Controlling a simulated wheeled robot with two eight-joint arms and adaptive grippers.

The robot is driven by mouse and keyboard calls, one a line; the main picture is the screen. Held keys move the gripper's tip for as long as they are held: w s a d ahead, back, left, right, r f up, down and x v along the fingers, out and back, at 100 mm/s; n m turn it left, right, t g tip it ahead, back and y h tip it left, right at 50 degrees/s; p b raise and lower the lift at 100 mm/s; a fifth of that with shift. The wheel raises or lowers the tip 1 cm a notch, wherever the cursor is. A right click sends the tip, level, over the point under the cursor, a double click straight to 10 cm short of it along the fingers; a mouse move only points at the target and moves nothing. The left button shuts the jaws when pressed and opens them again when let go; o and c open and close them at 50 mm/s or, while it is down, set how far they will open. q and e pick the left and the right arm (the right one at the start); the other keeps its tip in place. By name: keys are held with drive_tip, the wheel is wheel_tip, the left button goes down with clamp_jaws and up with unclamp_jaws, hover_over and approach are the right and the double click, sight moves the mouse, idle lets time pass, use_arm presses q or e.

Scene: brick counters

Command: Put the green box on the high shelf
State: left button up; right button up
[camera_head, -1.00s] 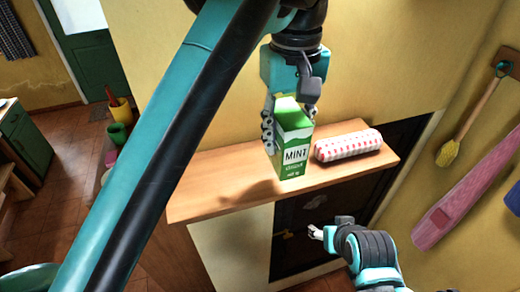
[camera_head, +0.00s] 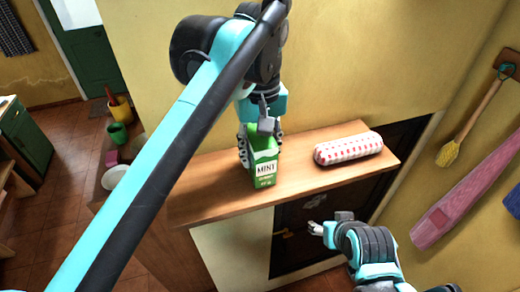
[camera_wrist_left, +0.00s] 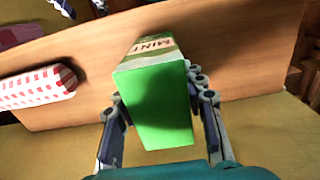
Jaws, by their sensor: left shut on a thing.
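The green box (camera_head: 264,166), a carton with a white label reading MINT, is upright at the wooden shelf (camera_head: 215,203), near its front edge. My left gripper (camera_head: 258,143) is shut on the box from above, a finger on either side of it. In the left wrist view the box (camera_wrist_left: 155,105) sits between the two fingers, its green top facing the camera. I cannot tell whether its base touches the shelf. My right gripper (camera_head: 316,228) is empty in front of the shelf, below its edge; its fingers look slightly apart.
A red-and-white patterned roll (camera_head: 348,148) lies on the shelf to the right of the box. A dark door (camera_head: 310,222) is below. A yellow brush (camera_head: 448,152) and a pink board (camera_head: 470,205) hang on the right wall. Bare shelf lies left of the box.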

use_arm(q)
drive_tip(key=shift+s+f, duration=0.1)
drive_tip(key=shift+f, duration=0.05)
drive_tip(key=o, duration=1.2)
drive_tip(key=shift+c, duration=0.2)
wheel_tip(320, 180, up, 12)
drive_tip(key=shift+r, duration=0.2)
drive_tip(key=shift+f, duration=0.1)
